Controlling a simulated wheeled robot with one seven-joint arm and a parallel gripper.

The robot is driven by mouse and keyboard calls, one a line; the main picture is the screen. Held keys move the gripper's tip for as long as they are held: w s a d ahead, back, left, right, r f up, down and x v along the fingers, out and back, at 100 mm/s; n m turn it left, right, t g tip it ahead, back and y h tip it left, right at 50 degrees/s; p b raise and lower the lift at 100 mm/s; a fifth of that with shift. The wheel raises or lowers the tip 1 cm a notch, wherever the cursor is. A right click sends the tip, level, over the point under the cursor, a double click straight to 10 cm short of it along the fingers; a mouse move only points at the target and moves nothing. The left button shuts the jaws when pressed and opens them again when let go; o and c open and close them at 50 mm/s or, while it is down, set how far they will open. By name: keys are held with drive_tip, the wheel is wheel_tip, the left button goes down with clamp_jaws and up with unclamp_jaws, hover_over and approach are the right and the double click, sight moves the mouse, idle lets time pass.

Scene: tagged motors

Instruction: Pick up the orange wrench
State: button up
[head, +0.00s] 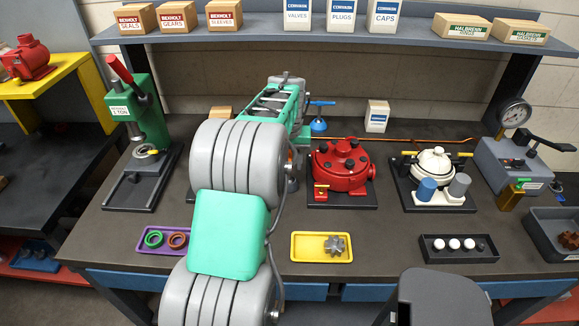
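I cannot make out an orange wrench for certain in the head view. A thin orange strip (395,140) lies along the back of the bench, behind the red motor; it is too small to tell whether it is a tool or a cord. My grey and green arm rises through the left middle of the picture and covers part of the bench behind it. My gripper's fingers do not show, so what they hold, if anything, is hidden.
A red motor (343,165) and a white-topped motor (437,162) stand on dark plates. A green press (140,105) is left; a gauge unit (512,160) is right. A purple tray (147,247), yellow tray (300,254) and black tray (432,255) line the front. A shelf (265,34) overhangs the back.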

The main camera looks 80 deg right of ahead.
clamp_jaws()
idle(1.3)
